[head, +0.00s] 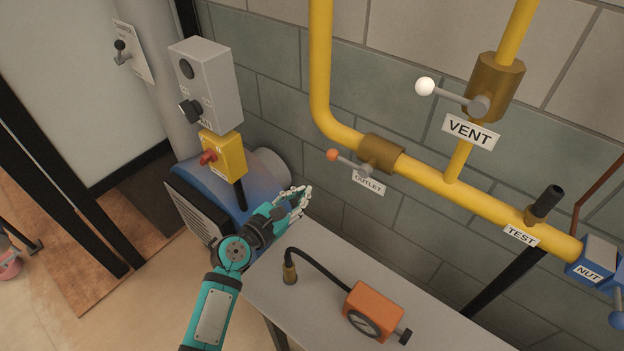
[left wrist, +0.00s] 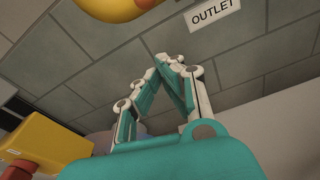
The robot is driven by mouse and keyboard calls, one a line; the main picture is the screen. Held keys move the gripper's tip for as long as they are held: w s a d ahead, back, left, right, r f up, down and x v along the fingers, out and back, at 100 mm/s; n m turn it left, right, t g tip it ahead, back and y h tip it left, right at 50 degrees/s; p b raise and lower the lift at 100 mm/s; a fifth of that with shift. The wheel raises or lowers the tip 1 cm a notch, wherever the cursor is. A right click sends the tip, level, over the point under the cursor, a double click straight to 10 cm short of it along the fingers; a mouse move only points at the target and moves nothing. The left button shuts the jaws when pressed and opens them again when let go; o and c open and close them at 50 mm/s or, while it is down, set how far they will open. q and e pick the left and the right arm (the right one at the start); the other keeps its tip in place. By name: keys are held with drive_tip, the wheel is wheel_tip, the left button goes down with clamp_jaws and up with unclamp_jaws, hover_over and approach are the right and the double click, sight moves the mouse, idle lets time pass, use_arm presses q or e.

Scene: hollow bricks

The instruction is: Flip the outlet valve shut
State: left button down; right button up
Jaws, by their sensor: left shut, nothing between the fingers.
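The outlet valve is a brass body (head: 381,152) on the yellow pipe, with a grey lever ending in an orange knob (head: 333,155) that points left, roughly along the pipe. Its OUTLET label (head: 369,182) hangs below and also shows at the top of the left wrist view (left wrist: 213,12). My left gripper (head: 304,196) is shut and empty, below and left of the orange knob and apart from it. Its closed fingers (left wrist: 172,62) point up toward the wall in the left wrist view. The lever is not clearly visible there. My right gripper is not in view.
A vent valve with a white knob (head: 425,86) sits above right. A yellow switch box (head: 223,155) with a red handle is left of my gripper, over a blue machine (head: 190,195). A grey table (head: 440,320) below holds an orange gauge (head: 373,308) with a black hose.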

sight(348, 163)
use_arm(q)
drive_tip(key=w+d+r+p, duration=0.2)
drive_tip(key=w+d, duration=0.3)
drive_tip(key=w, duration=0.1)
drive_tip(key=shift+w+r+p, duration=0.3)
drive_tip(key=shift+w+p, duration=0.05)
drive_tip(key=shift+p, duration=0.05)
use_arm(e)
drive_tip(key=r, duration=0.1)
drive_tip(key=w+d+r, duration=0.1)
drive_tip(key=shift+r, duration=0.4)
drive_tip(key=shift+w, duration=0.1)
use_arm(q)
drive_tip(key=shift+w, duration=0.1)
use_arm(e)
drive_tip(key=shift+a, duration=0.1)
